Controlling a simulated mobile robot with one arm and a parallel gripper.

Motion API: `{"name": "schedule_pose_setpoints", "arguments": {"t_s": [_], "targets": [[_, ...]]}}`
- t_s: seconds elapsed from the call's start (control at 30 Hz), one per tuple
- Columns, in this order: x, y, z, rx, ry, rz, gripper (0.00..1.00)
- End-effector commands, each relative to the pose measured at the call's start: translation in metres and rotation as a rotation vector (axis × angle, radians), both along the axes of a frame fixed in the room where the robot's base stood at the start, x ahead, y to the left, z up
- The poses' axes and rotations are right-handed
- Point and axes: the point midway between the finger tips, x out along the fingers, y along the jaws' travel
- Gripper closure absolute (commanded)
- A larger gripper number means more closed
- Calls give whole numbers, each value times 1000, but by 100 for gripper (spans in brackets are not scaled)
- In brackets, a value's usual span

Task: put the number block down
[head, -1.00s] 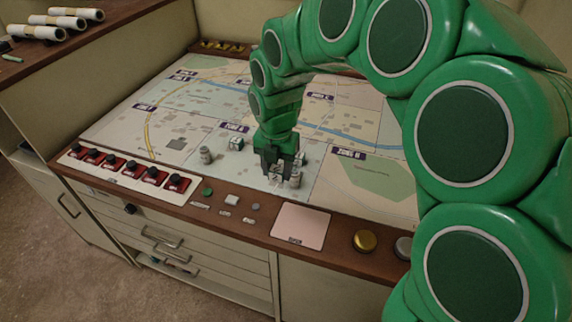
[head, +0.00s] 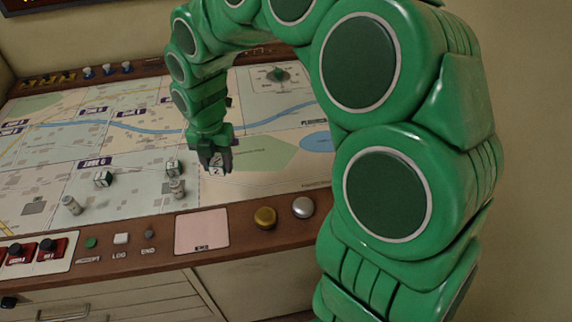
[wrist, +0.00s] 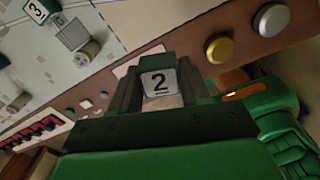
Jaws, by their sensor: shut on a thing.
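My gripper (head: 215,162) is shut on a white number block (head: 216,171) marked 2, above the map table (head: 130,205) near its front part, left of the green park area. Whether the block touches the map is hard to tell. In the wrist view the number block (wrist: 159,84) sits between the two fingers (wrist: 158,92), its 2 facing the camera. A green-sided block (head: 103,179) marked 1 and another block (head: 173,168) marked 3 stand on the map to the left. The block marked 3 also shows in the wrist view (wrist: 37,11).
Two small pale cylinders (head: 177,189) (head: 71,205) stand on the map. Along the wooden front edge are a pink pad (head: 202,231), a gold button (head: 265,217), a silver button (head: 303,207) and red switches (head: 50,248). The map right of my gripper looks clear.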

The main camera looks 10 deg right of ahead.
Motion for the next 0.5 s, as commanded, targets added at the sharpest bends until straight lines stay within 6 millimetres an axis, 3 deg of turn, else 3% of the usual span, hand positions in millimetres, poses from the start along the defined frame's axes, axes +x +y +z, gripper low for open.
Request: {"name": "schedule_pose_setpoints", "arguments": {"t_s": [0.5], "targets": [[1, -122, 0, -1, 1, -291, 83]]}}
